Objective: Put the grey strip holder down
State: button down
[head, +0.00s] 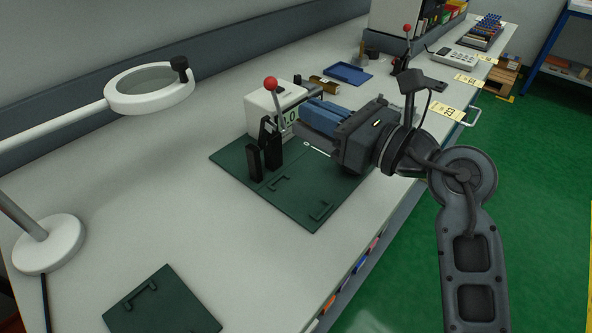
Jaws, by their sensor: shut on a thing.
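My gripper (298,129) reaches in from the right over the dark green mat (226,159), in front of a white device. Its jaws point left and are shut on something. I take that to be the grey strip holder, but I cannot make out its outline here. Blue blocks (326,115) show along the top of the gripper. Two black upright pieces (254,162) stand at the left of the jaws, above the mat; I cannot tell whether they touch the gripper. Corner marks lie on the mat's front part, which is bare.
The white device (263,115) has a red-knobbed lever (271,84) and a display. A magnifier lamp (147,91) stands at the left, with a second green mat (163,304) at the front. A blue tray (347,74) lies behind. The white bench between the mats is clear.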

jog(key=s+a+f, duration=0.1)
jog(key=s+f, duration=0.1)
jog(key=s, duration=0.1)
jog(key=s+a+f, duration=0.1)
jog(key=s, duration=0.1)
jog(key=shift+a+f, duration=0.25)
jog(key=shift+a, duration=0.1)
jog(key=shift+f+b, duration=0.4)
jog(key=shift+f, duration=1.55)
jog(key=shift+f, duration=0.1)
jog(key=shift+f, duration=0.1)
jog(key=c, duration=1.2)
grip_release()
jog(key=shift+c, duration=0.2)
jog(key=shift+r, duration=0.3)
jog(key=v, duration=1.2)
jog(key=shift+s+f+b, duration=0.1)
jog(key=shift+b, duration=0.3)
